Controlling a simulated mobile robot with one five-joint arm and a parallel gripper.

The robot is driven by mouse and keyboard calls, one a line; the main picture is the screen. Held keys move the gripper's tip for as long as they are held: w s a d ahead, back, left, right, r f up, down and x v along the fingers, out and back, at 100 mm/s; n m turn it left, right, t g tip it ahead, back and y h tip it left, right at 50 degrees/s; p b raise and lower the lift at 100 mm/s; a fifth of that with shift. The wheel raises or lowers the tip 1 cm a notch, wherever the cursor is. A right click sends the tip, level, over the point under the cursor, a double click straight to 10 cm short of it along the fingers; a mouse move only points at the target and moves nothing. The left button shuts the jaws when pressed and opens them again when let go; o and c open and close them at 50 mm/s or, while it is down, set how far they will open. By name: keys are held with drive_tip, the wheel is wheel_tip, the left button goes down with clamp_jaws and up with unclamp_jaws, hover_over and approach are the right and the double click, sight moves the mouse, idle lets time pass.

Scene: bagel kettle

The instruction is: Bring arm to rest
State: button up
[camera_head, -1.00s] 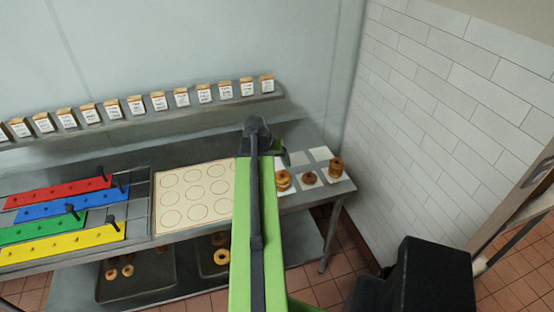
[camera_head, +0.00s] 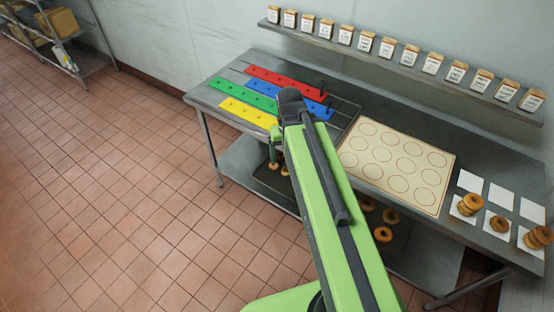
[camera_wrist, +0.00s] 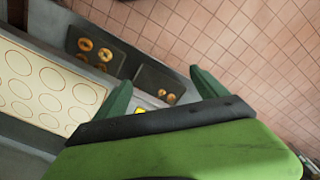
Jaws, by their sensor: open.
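My green arm reaches forward over the front edge of the steel table (camera_head: 238,150) in the head view. In the wrist view my gripper (camera_wrist: 160,92) has its two green fingers spread wide, with nothing between them. In the head view most of my gripper is hidden behind the arm; a bit of green finger shows by the near ends of the coloured strips. In the wrist view the mat with printed circles (camera_wrist: 40,90) lies to the left of the fingers, and trays with bagels (camera_wrist: 95,50) lie beyond them.
The table holds red (camera_head: 285,80), blue (camera_head: 316,108), green (camera_head: 240,92) and yellow (camera_head: 247,112) strips, the circle mat (camera_head: 440,192), and bagel stacks (camera_head: 470,204) on white papers at right. A wall shelf (camera_head: 400,72) carries several labelled boxes. Open tiled floor (camera_head: 120,190) lies left.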

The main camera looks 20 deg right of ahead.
drive_tip(key=a+n, duration=0.1)
drive_tip(key=a, duration=0.5)
drive_tip(key=shift+s, duration=0.4)
wheel_tip(320, 180, down, 9)
drive_tip(key=b, duration=0.8)
drive_tip(key=shift+r+b, duration=0.15)
drive_tip(key=shift+b, duration=0.2)
drive_tip(key=shift+r+p, duration=0.4)
drive_tip(key=shift+c, duration=0.4)
